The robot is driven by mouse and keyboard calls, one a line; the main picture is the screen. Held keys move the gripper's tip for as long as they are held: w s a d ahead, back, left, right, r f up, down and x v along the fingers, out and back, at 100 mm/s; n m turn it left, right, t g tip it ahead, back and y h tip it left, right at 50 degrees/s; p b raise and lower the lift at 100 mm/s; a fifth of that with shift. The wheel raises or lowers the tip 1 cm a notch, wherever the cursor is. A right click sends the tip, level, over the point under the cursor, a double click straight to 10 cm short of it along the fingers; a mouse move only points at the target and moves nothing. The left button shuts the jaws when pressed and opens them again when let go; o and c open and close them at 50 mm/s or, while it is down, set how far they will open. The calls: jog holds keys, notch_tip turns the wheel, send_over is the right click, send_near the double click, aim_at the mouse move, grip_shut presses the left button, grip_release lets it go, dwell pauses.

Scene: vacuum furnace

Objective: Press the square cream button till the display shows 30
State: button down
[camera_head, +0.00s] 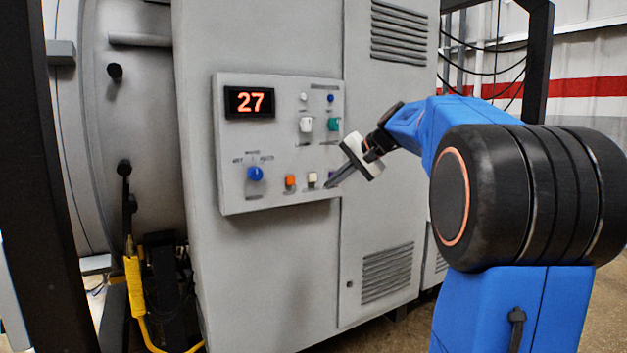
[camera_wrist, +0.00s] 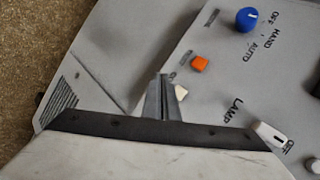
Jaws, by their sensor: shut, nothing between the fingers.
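The display (camera_head: 250,102) on the grey control panel reads 27 in orange digits. The square cream button (camera_head: 312,179) sits in the panel's lower row, right of a square orange button (camera_head: 290,182). My gripper (camera_head: 330,185) is shut and empty, its tips just right of the cream button in the head view. I cannot tell whether the tips touch the panel.
A blue selector knob (camera_head: 255,173) is left of the orange button. A white switch (camera_head: 306,125) and a green switch (camera_head: 334,124) sit above, under small indicator lamps. A yellow-handled cable (camera_head: 135,280) hangs at lower left.

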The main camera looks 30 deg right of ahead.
jog(key=shift+w+a, duration=0.1)
jog(key=shift+w, duration=3)
jog(key=shift+w, duration=0.15)
jog(key=shift+w, duration=0.25)
jog(key=shift+w, duration=0.45)
dwell(0.5)
jog(key=shift+s, duration=0.85)
jog(key=shift+s, duration=0.1)
jog(key=s, duration=0.4)
jog(key=shift+s, duration=0.4)
